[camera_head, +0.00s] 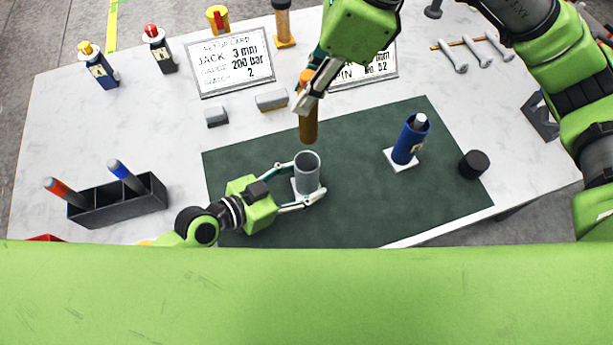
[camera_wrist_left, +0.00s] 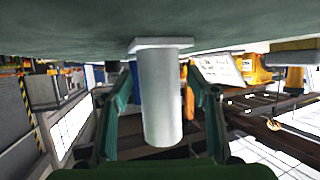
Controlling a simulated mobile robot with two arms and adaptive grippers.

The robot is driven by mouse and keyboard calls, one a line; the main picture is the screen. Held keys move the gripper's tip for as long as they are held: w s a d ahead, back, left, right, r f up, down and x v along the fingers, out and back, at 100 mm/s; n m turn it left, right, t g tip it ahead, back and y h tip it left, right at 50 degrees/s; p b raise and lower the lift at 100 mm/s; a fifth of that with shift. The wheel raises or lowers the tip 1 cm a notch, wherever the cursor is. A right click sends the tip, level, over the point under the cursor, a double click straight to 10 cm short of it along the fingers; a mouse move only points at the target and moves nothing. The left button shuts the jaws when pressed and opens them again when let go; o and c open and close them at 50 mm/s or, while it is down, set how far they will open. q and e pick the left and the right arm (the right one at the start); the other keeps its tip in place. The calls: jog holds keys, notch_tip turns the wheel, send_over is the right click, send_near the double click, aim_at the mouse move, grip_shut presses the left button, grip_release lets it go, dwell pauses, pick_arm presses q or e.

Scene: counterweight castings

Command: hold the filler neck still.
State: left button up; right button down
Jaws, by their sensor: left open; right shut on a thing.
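The filler neck looks to be the grey open-topped tube (camera_head: 307,172), upright on a white square plate on the dark green mat (camera_head: 250,155). In the left wrist view the tube (camera_wrist_left: 160,95) appears upside down. My left gripper (camera_head: 304,183) is open, its fingers on either side of the tube; the left wrist view shows gaps between the tube and both fingers (camera_wrist_left: 165,115). My right gripper (camera_head: 307,92) is shut on a brown rod (camera_head: 309,127) with an orange upper end. The rod hangs roughly upright, behind the tube in the picture; its height above the mat is unclear.
A blue bottle-like cylinder (camera_head: 410,140) on a white plate and a black round piece (camera_head: 473,164) are on the mat's right. A black tray (camera_head: 118,201) with two markers stands left. Behind are grey blocks (camera_head: 271,100), cards (camera_head: 231,62) and wrenches (camera_head: 470,50).

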pick_arm(q)
jog(key=shift+w+d+f, duration=0.25)
jog(key=shift+w+d, duration=0.05)
jog(key=shift+d, duration=0.2)
jog(key=shift+c, duration=0.7)
jog(key=shift+c, duration=0.5)
grip_shut()
dwell(0.5)
pick_arm(e)
jog(key=shift+w+a, duration=0.1)
jog(key=shift+a, duration=0.05)
